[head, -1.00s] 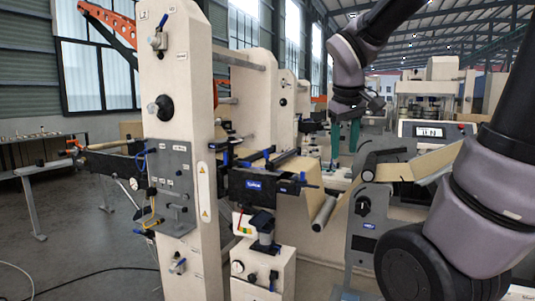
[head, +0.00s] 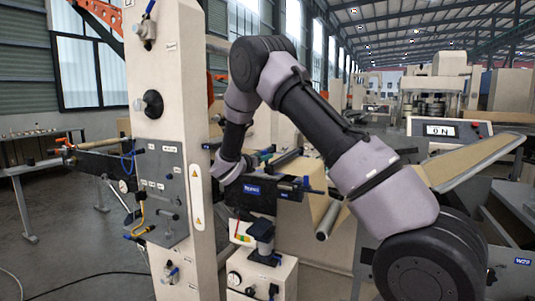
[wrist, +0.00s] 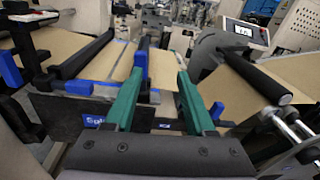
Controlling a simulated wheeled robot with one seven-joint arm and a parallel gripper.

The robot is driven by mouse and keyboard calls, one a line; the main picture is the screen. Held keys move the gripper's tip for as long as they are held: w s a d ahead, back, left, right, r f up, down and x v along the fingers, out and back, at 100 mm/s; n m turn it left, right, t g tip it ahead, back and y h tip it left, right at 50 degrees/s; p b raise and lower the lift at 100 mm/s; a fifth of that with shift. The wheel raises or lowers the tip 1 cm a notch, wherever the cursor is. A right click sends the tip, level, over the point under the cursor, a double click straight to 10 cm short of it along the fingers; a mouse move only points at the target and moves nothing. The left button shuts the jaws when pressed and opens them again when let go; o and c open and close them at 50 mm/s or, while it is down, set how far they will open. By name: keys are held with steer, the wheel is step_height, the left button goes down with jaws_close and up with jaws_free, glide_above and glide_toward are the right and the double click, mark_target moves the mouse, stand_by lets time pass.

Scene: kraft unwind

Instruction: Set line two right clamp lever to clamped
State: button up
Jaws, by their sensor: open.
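The splice table with a blue label (head: 252,190) sits mid-frame in the head view. Its label also shows in the wrist view (wrist: 93,121). Blue-ended clamp parts stand at its right end in the head view (head: 306,183). In the wrist view, a blue lever end (wrist: 217,110) lies just right of my right finger, and another blue lever (wrist: 10,69) stands at far left. Which one is line two's right lever I cannot tell from labels. My gripper (wrist: 163,62) is open and empty, with green fingers above the table edge. In the head view, my arm hides the fingers.
A dark bar (wrist: 84,53) crosses the brown web at left in the wrist view. A black roller arm (wrist: 255,78) is close on the right. In the head view, a cream upright (head: 175,110) with a grey valve panel stands left of my arm. A display box (head: 448,130) is at right.

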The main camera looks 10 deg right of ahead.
steer(key=shift+n+t+y, duration=0.4)
steer(key=shift+n+t, duration=0.2)
steer(key=shift+n, duration=0.2)
steer(key=w+d, duration=0.1)
steer(key=w, duration=0.2)
steer(key=w+d, duration=0.2)
steer(key=w, duration=0.1)
steer(key=w+d+f, duration=0.1)
steer(key=w, duration=0.3)
steer(key=shift+d, duration=0.15)
jaws_close()
stand_by(0.5)
